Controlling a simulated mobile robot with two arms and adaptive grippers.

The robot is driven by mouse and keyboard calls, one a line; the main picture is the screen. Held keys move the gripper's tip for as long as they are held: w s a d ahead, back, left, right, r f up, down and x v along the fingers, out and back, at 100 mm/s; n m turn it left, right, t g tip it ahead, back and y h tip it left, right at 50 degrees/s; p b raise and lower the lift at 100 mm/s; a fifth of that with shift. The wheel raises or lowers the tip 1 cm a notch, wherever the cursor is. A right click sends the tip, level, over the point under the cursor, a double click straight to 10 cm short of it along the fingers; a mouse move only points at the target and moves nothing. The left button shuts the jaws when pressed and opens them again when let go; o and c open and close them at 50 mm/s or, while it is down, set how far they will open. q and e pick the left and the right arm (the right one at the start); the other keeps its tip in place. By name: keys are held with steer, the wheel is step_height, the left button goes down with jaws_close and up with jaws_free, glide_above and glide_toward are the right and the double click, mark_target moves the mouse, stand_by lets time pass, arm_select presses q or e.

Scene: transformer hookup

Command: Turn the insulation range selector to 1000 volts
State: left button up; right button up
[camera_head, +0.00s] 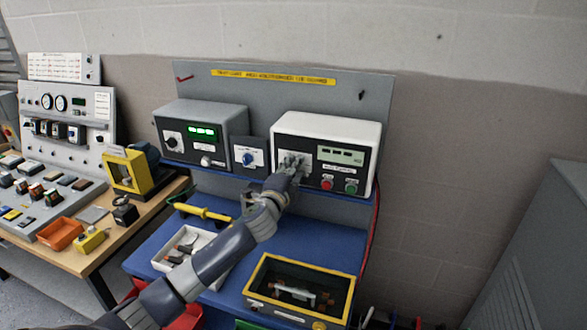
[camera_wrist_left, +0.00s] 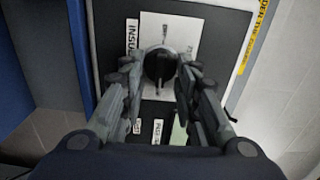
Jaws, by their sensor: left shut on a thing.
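The insulation tester (camera_head: 335,127) is a white-cased box with a black front at the right of the blue bench's shelf. Its front carries a lit display (camera_head: 340,155), a red button (camera_head: 327,183) and a green button (camera_head: 351,187). My left gripper (camera_head: 291,166) reaches its selector, hiding most of it in the head view. In the left wrist view the selector is a round black knob (camera_wrist_left: 159,66) on a white plate (camera_wrist_left: 182,32). My left gripper (camera_wrist_left: 160,72) is shut on the knob, one finger on each side. The scale's figures are too small to read. My right gripper is out of view.
A grey box with a green display (camera_head: 202,131) and a small blue-knob unit (camera_head: 249,157) stand left of the tester. Below are a white tray (camera_head: 165,262), a yellow-rimmed box (camera_head: 262,268) and a yellow tool (camera_head: 205,212). A red cable (camera_head: 375,230) hangs at the right edge.

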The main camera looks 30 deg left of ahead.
arm_select(q)
steer(key=shift+m, duration=0.3)
steer(key=o, duration=1)
steer(key=v, duration=1.2)
steer(key=shift+f, duration=0.1)
